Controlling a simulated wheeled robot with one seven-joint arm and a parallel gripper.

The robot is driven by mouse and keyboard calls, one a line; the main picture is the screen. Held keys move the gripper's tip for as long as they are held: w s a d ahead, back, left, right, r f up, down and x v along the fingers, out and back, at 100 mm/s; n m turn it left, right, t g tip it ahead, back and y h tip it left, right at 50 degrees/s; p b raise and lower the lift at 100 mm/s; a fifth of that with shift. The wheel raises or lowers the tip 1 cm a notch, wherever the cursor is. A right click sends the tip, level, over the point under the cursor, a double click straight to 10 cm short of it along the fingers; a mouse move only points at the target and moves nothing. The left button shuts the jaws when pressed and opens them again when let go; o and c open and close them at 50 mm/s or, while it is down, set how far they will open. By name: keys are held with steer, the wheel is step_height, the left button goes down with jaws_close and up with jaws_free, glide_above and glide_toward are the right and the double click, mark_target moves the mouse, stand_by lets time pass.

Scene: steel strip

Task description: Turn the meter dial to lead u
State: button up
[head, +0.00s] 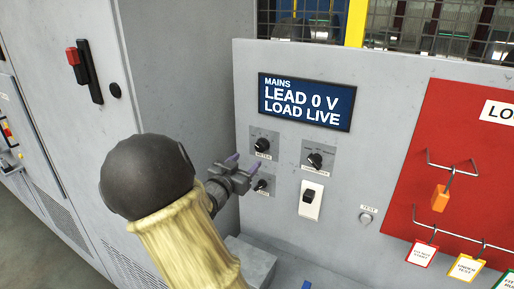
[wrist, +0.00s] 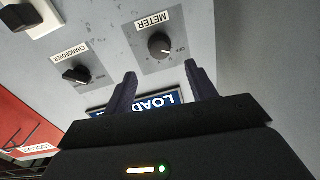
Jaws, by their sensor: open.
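The meter dial (head: 262,145) is a round black knob on the grey panel, under the display. In the wrist view the meter dial (wrist: 160,44) shows with its METER label and the word OFF at its side; its exact setting is too small to read surely. My gripper (head: 246,172) is open and empty, just left of and below the dial in the head view. In the wrist view my gripper (wrist: 160,74) has its two dark fingers apart, with the dial beyond the gap between the tips, not visibly touched.
The display (head: 306,102) reads MAINS, LEAD 0 V, LOAD LIVE. A changeover knob (head: 315,160), a lower small knob (head: 261,185), a black rocker switch (head: 309,196) and a test button (head: 366,218) are nearby. A red lockout board (head: 455,130) with hooks and tags is at right.

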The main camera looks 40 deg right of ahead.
mark_target(259, 148)
steer(key=p+x, duration=0.2)
steer(key=x, duration=0.6)
steer(key=shift+w+d+p, duration=0.1)
steer(key=shift+d+p, duration=0.1)
steer(key=shift+p, duration=0.1)
steer(key=c, duration=1)
